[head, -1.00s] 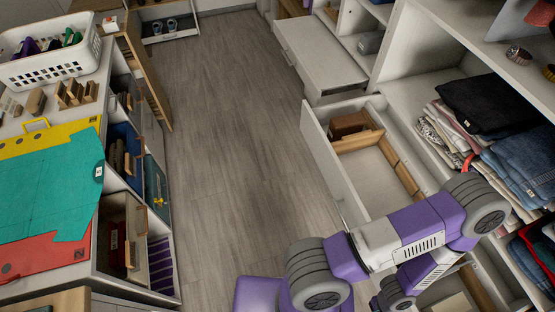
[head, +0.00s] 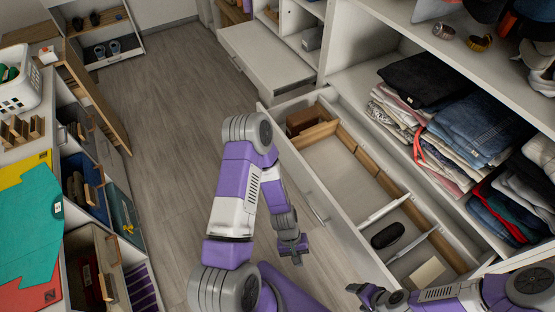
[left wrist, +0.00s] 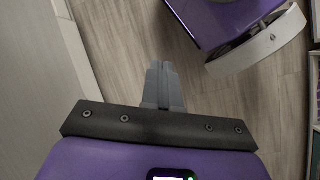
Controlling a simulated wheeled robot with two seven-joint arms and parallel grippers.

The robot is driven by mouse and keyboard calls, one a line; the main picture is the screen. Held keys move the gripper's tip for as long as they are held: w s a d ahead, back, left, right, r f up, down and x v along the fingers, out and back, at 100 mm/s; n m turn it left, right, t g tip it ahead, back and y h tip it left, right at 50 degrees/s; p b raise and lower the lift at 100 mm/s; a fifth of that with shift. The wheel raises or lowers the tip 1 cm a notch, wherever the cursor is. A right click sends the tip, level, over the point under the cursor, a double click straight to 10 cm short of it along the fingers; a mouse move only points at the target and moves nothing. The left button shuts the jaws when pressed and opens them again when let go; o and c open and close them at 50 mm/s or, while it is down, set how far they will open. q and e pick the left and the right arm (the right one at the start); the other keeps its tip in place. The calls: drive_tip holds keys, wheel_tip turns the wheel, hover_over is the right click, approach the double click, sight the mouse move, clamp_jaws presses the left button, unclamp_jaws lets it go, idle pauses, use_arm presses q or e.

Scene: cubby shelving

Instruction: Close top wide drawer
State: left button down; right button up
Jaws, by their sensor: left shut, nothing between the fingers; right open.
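The wide drawer is pulled out from the white shelving on the right in the head view. Its long white front panel (head: 300,178) faces the aisle, and its inside shows wooden dividers. My left gripper (head: 294,256) hangs low in the aisle, in front of the panel and apart from it in the picture. It is shut and empty; its grey fingers (left wrist: 164,80) lie together in the left wrist view. My right gripper (head: 361,296) is open at the bottom edge of the head view, by the near part of the front panel. Part of the panel is hidden there.
The drawer holds a brown box (head: 305,120), a dark oval item (head: 387,235) and a cream item (head: 428,271). Folded clothes (head: 470,130) lie on the shelf above. A counter with open drawers (head: 95,270) stands left. The wooden floor (head: 180,130) between is clear.

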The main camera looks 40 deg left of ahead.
use_arm(q)
drive_tip(key=w+a+n+h, duration=0.2)
drive_tip(key=n+h, duration=0.2)
drive_tip(key=n, duration=0.3)
drive_tip(key=n+t+y+p, duration=0.2)
drive_tip(key=n+t, duration=1.5)
drive_tip(key=t, duration=0.1)
approach(296, 157)
drive_tip(key=b+x, duration=0.2)
drive_tip(key=x, duration=0.3)
drive_tip(key=shift+w+d+f, duration=0.1)
drive_tip(key=shift+w, duration=0.15)
drive_tip(key=shift+w+d, duration=0.25)
drive_tip(key=shift+w, duration=0.35)
